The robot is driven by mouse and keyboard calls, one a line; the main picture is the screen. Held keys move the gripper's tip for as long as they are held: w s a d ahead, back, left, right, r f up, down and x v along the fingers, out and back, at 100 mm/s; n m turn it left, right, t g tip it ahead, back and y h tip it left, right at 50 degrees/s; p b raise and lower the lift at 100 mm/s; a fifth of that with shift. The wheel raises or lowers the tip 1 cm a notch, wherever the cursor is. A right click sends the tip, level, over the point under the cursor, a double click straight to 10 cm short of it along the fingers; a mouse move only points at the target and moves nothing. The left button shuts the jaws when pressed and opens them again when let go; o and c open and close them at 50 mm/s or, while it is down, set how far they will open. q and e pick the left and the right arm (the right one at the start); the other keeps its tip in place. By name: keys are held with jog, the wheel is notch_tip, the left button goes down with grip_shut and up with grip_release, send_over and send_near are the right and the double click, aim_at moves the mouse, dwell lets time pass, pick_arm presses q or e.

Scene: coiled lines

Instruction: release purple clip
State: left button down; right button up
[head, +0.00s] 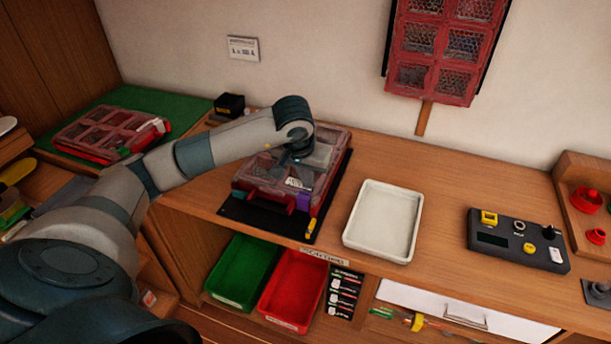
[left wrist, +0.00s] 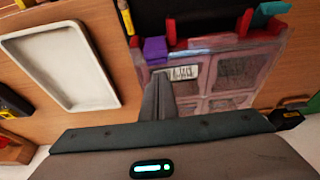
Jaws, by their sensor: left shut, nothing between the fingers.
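A clear-lidded case with red edges (head: 262,172) lies on a black mat on the bench. Its purple clip (head: 304,201) is at the front edge, right of the red handle; in the left wrist view the purple clip (left wrist: 155,49) sits beside a red corner piece. A teal clip (head: 240,196) is at the other end of that edge. My left gripper (head: 316,160) is over the right part of the case. In the left wrist view its fingers (left wrist: 160,80) are together and empty, with their tips close to the purple clip; I cannot tell whether they touch it. My right gripper is not in view.
A white tray (head: 349,236) stands right of the mat (head: 232,210). A black control box (head: 505,257) is farther right. Green (head: 215,287) and red (head: 268,308) bins sit below the bench edge. Another red case (head: 90,140) lies on a green mat at the left.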

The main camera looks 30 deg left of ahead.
pick_arm(q)
jog(key=shift+s+d, duration=0.15)
jog(key=shift+s, duration=0.45)
